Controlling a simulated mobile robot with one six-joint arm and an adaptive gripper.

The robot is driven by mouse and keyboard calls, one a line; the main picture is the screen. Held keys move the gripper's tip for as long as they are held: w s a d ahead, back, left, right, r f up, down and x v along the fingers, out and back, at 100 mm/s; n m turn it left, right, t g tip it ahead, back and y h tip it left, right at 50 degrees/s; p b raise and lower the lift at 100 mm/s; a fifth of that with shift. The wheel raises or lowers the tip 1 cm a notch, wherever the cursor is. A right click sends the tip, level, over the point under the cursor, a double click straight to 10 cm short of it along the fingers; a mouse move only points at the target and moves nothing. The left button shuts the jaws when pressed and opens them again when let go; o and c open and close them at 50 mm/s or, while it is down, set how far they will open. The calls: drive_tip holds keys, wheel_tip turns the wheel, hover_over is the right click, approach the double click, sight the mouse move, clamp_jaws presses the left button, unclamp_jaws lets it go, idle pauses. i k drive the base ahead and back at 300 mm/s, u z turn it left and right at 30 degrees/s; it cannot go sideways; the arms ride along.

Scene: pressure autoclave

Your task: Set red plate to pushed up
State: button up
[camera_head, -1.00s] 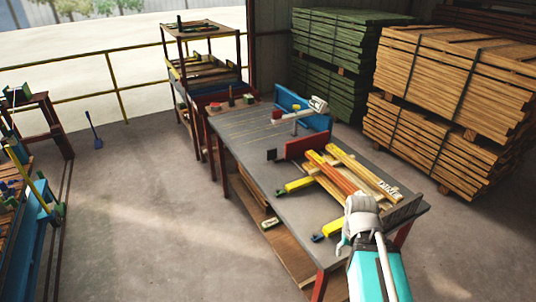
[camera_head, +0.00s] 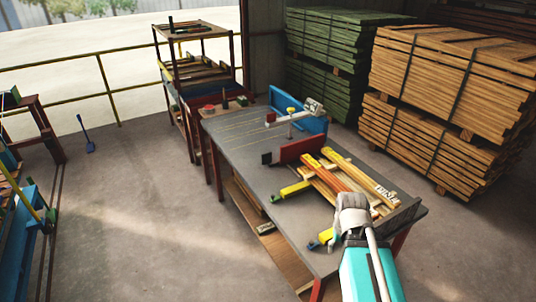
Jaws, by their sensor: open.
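A red plate (camera_head: 300,150) stands upright across the work table, at the far end of some wooden boards (camera_head: 350,178). Whether it is pushed up cannot be told from this view. A blue plate (camera_head: 300,112) stands behind it, with a grey and white arm-like fixture (camera_head: 292,115) in front of it. My gripper (camera_head: 352,205) is at the near right part of the table, by the near ends of the boards and well apart from the red plate. It is open; its fingertips are small and partly hidden by its own body.
The grey table (camera_head: 240,150) has free room at its left. A dark upright plate (camera_head: 402,214) stands at the near right. Lumber stacks (camera_head: 445,85) stand behind right; a shelf (camera_head: 195,75) stands at the back.

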sight(291, 152)
drive_tip(key=i, duration=0.85)
